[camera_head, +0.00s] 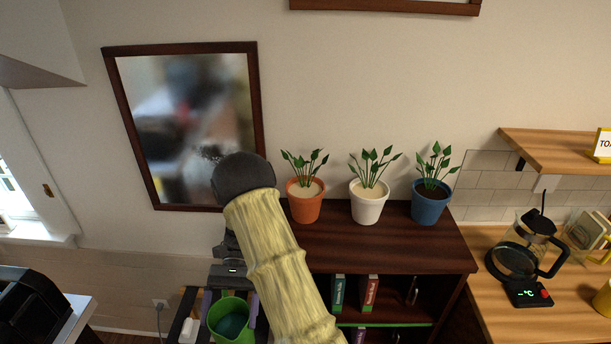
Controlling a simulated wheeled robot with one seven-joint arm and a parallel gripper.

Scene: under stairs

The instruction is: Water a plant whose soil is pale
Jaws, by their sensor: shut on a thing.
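Three potted plants stand in a row on the dark wood cabinet (384,246). The plant in the orange pot (306,207) has pale soil. The plant in the white pot (369,208) also has pale soil. The plant in the blue pot (430,209) has dark soil. My gripper (229,304) is at the lower middle left, shut on a green container (237,331). The container is roughly upright, and its inside looks dark blue-green. It is left of the cabinet and lower in the picture than the pots, apart from them. My arm hides part of the cabinet's left side.
A framed mirror (190,130) hangs on the wall behind my arm. Books (369,291) stand on the cabinet's inner shelf. At right, a wooden counter (568,322) holds a glass coffee pot (527,250). The cabinet top before the pots is clear.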

